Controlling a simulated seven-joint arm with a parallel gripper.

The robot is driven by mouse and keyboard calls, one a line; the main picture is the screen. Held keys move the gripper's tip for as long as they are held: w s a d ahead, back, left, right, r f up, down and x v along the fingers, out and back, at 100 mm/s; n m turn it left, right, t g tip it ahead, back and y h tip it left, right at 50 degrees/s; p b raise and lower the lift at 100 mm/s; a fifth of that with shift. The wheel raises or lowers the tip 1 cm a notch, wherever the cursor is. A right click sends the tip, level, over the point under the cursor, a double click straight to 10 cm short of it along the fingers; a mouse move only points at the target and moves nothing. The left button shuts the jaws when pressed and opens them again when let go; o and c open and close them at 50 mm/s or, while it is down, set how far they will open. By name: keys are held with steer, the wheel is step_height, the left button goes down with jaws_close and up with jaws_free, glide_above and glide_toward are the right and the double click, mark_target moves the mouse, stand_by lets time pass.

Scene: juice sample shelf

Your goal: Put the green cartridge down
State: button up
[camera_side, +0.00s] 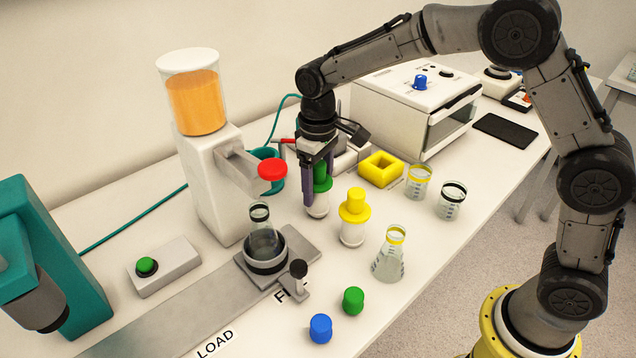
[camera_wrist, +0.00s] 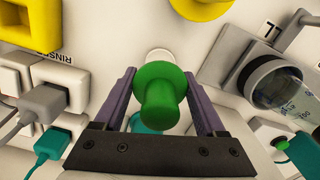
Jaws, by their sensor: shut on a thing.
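The green cartridge (camera_side: 320,184) has a green top and a whitish lower body. My gripper (camera_side: 317,192) points down with its purple fingers shut on it, one on each side. In the wrist view the green cartridge (camera_wrist: 160,97) sits between the fingers of my gripper (camera_wrist: 160,80), with its green flange toward the camera and part of its pale body beyond. It looks upright, at or close to the bench top (camera_side: 386,308); I cannot tell whether its base touches.
A yellow cartridge (camera_side: 353,221) stands just right and in front. A yellow square block (camera_side: 381,169) lies behind it. The juice dispenser (camera_side: 205,170) with a red-ended arm is to the left. A flask (camera_side: 388,260) and beakers (camera_side: 418,182) stand to the right.

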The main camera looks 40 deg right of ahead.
steer(key=shift+f, duration=0.3)
steer(key=o, duration=1.4)
steer(key=shift+o, duration=0.2)
step_height(320, 180, up, 13)
steer(key=shift+f, duration=0.15)
steer(key=s+d+r+m+t, duration=0.15)
steer(key=s+d+r, duration=0.25)
steer(key=s, duration=0.4)
steer(key=s+d+f+t, duration=0.2)
steer(key=s+d, duration=0.1)
steer(key=s, duration=0.6)
steer(key=s+d+f+m+t, duration=0.1)
steer(key=s+d+f+t, duration=0.1)
steer(key=s, duration=0.8)
steer(key=shift+s+d+f, duration=0.3)
steer(key=shift+d+f, duration=0.2)
steer(key=shift+f, duration=0.1)
steer(key=shift+m, duration=0.25)
steer(key=shift+c, duration=0.3)
